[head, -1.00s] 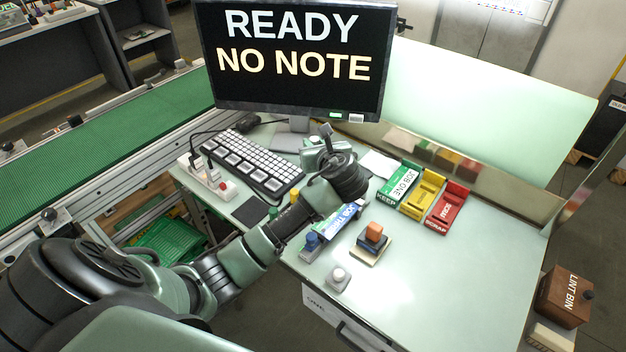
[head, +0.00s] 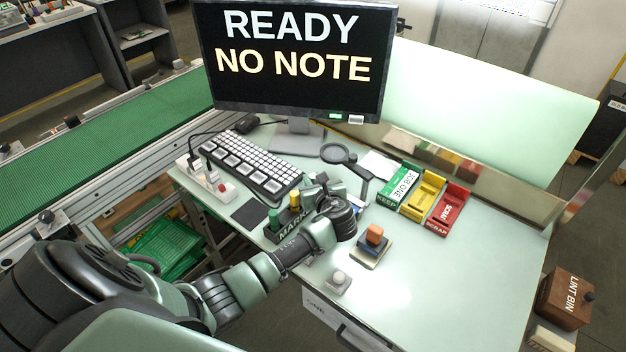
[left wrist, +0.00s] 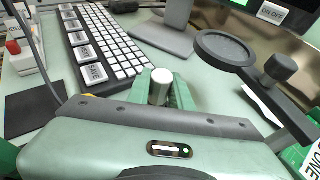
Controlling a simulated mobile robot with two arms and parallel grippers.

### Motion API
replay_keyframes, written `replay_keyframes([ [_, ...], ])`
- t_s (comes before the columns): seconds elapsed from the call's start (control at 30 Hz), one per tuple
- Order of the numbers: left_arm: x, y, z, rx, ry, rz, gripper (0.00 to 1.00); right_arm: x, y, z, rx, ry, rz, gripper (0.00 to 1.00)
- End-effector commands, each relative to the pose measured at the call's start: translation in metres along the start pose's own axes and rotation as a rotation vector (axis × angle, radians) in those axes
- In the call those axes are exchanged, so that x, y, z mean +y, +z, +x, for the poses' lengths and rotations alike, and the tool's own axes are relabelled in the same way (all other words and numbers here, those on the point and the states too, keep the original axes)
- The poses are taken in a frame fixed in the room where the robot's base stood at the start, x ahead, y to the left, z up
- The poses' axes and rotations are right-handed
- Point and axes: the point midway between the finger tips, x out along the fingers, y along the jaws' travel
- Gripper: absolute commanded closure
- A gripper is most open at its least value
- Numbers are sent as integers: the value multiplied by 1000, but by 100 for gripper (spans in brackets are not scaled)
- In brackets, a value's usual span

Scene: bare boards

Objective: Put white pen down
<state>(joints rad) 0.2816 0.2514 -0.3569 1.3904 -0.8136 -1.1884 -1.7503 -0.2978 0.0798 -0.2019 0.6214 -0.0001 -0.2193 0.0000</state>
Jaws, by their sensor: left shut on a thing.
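The white pen (left wrist: 160,86) shows in the left wrist view as a short white cylinder end between the green fingers. My left gripper (left wrist: 160,92) is shut on it. In the head view my left gripper (head: 320,188) is over the desk beside the marker holder (head: 292,233), whose label is partly hidden. Green (head: 274,219) and yellow (head: 297,215) markers stand in the holder. The pen cannot be made out in the head view, and I cannot tell whether its lower end touches anything. My right gripper is out of view.
A magnifier (head: 338,153) stands behind the gripper, with the keyboard (head: 250,165) to its left. An orange-topped stamp (head: 375,234) and a white button (head: 340,277) are nearby. Green, yellow and red trays (head: 448,212) stand right. The right front desk is clear.

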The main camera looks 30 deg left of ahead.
Motion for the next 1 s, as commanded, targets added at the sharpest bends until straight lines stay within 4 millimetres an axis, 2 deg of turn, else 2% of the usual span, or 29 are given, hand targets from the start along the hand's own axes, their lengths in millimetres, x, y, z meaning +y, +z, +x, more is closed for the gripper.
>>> replay_keyframes([
  [0.17,0,-3,1,0,0,0,100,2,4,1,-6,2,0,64],
  [0.2,0,-2,1,0,0,0,68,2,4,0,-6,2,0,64],
  [0.23,0,-2,1,0,0,0,60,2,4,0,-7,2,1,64],
  [0.27,0,-2,1,0,0,0,57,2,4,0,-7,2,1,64],
  [0.67,0,0,-4,1,-1,-1,57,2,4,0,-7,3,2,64],
  [0.77,-1,0,-19,1,-3,-1,57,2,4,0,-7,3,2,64],
  [1.0,-1,0,-71,1,-3,-3,57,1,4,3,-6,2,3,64],
])
